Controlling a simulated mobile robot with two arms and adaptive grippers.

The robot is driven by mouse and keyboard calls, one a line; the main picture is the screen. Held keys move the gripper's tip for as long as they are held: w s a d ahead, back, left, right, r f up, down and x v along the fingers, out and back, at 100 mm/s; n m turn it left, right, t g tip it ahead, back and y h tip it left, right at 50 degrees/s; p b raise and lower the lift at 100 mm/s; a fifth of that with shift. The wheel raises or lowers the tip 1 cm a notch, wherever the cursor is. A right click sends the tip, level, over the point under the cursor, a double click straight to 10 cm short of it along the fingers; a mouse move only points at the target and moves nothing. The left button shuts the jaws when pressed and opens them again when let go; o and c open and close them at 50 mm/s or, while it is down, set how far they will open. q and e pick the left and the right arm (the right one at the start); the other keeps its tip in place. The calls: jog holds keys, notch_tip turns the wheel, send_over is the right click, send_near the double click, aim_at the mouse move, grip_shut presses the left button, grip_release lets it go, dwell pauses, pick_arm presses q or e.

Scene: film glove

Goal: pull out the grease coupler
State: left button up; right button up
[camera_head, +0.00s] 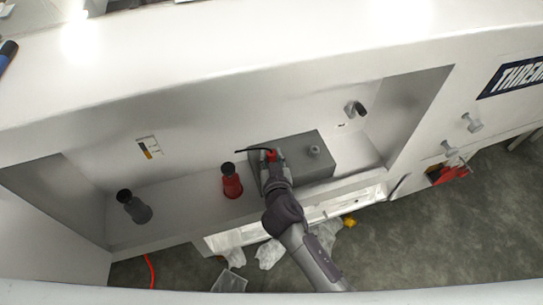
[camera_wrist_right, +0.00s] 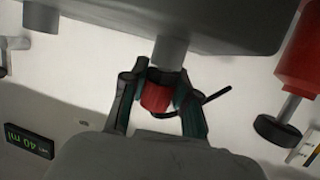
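The grease coupler (camera_wrist_right: 156,98) is a red knob with a thin black lever or hose beside it. It sits on a short grey stem of the grey box (camera_head: 317,169); in the head view the coupler (camera_head: 271,154) shows as a small red spot on the box's left part. My right gripper (camera_wrist_right: 160,88) has a finger on each side of the red knob, very close to it. I cannot tell whether both fingers press on it. In the head view my right gripper (camera_head: 273,164) reaches the box from below. My left gripper is not in view.
Left of the box, a red bottle (camera_head: 231,181) and a dark grey bottle (camera_head: 134,206) stand in the white recess. A grey knob (camera_head: 355,109) is on the back wall at right. A small green-lettered display (camera_wrist_right: 30,139) shows in the wrist view. Clear plastic bags (camera_head: 270,253) lie below.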

aim_at(272, 152)
grip_shut()
jog(key=shift+w+r+p, duration=0.1)
jog(key=shift+r+p, duration=0.2)
jog(key=shift+r, duration=0.4)
jog(key=shift+r+p, duration=0.35)
jog(key=shift+r, duration=0.05)
jog(key=shift+r+p, duration=1.3)
jog(key=shift+r, duration=0.2)
jog(key=shift+r, duration=0.1)
jog(key=shift+r+p, duration=1.25)
jog(key=shift+r, duration=0.15)
